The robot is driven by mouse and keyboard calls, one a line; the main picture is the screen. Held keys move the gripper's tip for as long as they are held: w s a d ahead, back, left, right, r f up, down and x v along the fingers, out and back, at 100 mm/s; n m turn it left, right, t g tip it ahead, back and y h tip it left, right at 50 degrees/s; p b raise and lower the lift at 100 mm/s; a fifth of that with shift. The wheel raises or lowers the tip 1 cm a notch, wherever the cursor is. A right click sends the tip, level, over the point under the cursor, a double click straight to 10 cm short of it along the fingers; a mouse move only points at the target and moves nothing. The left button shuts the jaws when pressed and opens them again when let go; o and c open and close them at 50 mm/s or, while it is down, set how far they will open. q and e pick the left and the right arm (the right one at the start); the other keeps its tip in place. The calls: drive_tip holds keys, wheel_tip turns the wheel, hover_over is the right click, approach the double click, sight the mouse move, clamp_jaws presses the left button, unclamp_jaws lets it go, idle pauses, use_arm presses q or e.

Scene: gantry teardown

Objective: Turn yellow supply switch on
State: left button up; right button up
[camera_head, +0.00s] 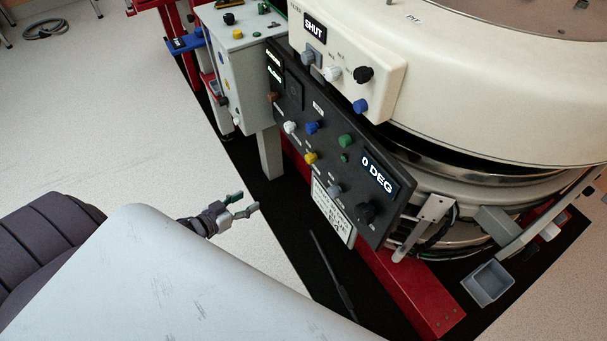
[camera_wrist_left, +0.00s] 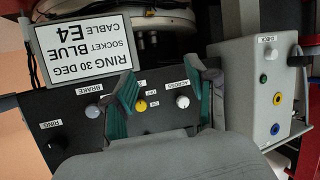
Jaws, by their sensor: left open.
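The yellow supply switch (camera_head: 310,158) is a small yellow knob on the slanted black control panel (camera_head: 294,92). In the left wrist view the yellow knob (camera_wrist_left: 141,106) shows between the two fingers, with small labels beside it too small to read surely. My left gripper (camera_head: 249,202) is open and empty, to the left of and below the panel in the head view, apart from the knob. In the left wrist view the green-padded fingers of my left gripper (camera_wrist_left: 166,78) frame the yellow knob and part of the panel. My right gripper is not in view.
Near the yellow knob are white (camera_head: 290,127), blue (camera_head: 312,127), green (camera_head: 345,141) and grey (camera_head: 335,190) knobs. A "0 DEG" display (camera_head: 377,175) and a white placard (camera_head: 333,211) are on the panel's right and lower side. A grey-white control box (camera_head: 237,70) stands left.

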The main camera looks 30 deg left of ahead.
use_arm(q)
wheel_tip(320, 180, up, 4)
drive_tip(key=w+d+m+t+h+b, duration=0.1)
drive_tip(key=w+t+h+b, duration=0.1)
drive_tip(key=w+h+b, duration=0.1)
drive_tip(key=h+b, duration=0.3)
approach(307, 160)
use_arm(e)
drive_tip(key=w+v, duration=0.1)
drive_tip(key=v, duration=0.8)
use_arm(q)
drive_tip(key=shift+m, duration=0.4)
drive_tip(key=b+x, duration=0.3)
drive_tip(key=x, duration=0.5)
drive_tip(key=shift+a, duration=0.1)
drive_tip(key=shift+w+d, duration=0.3)
drive_tip(key=shift+w, duration=0.15)
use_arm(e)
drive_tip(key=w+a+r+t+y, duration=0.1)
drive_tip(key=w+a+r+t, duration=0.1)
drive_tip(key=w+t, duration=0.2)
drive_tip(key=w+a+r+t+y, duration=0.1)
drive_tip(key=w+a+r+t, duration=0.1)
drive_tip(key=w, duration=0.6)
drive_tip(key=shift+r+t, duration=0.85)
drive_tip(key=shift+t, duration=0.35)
use_arm(q)
clamp_jaws()
